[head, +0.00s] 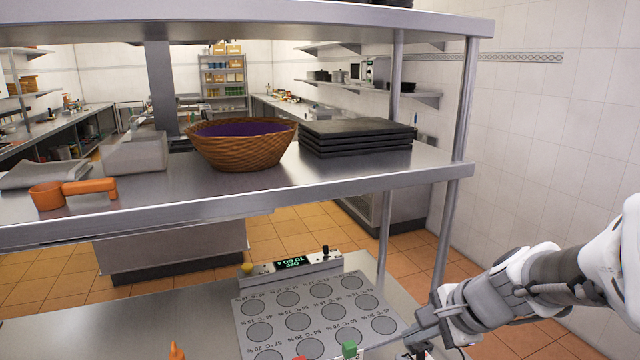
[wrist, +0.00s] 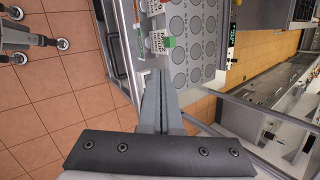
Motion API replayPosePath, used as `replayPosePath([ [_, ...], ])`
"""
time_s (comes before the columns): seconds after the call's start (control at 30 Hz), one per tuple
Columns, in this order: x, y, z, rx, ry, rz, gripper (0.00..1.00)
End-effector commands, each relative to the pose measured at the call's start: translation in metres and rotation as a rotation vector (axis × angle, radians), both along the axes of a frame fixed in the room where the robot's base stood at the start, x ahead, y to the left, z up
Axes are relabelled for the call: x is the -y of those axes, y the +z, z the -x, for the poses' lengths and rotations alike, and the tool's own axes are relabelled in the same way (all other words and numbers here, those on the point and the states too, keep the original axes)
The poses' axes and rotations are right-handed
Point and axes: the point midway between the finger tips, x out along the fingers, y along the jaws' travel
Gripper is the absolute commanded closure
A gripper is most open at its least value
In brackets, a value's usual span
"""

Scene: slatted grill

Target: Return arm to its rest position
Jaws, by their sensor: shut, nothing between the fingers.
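My gripper (wrist: 153,76) is shut and empty, with its two grey fingers pressed together in the wrist view. In the head view my white and grey arm (head: 540,285) comes in from the right edge. The gripper end hangs low, beside the right front corner of a grey panel marked with circles (head: 313,318). The panel also shows beyond the fingertips in the wrist view (wrist: 196,20). I cannot tell whether the fingers touch the counter or anything on it.
A metal shelf (head: 250,195) crosses above the counter, with a post (head: 462,130) near my arm. It holds a wicker basket (head: 243,150), stacked black slabs (head: 357,148) and an orange scoop (head: 48,196). A small green item (head: 349,349) stands close to my gripper.

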Motion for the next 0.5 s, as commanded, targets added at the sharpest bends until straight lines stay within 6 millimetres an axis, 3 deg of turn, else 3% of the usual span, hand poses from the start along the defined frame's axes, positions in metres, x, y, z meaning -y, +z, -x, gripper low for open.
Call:
replayPosePath([
  [0.1,-0.020,0.015,0.029,0.074,0.247,0.169,1.00],
  [0.23,-0.032,0.028,0.063,0.135,0.503,0.359,1.00],
  [0.5,-0.029,0.044,0.123,0.226,0.939,0.749,1.00],
])
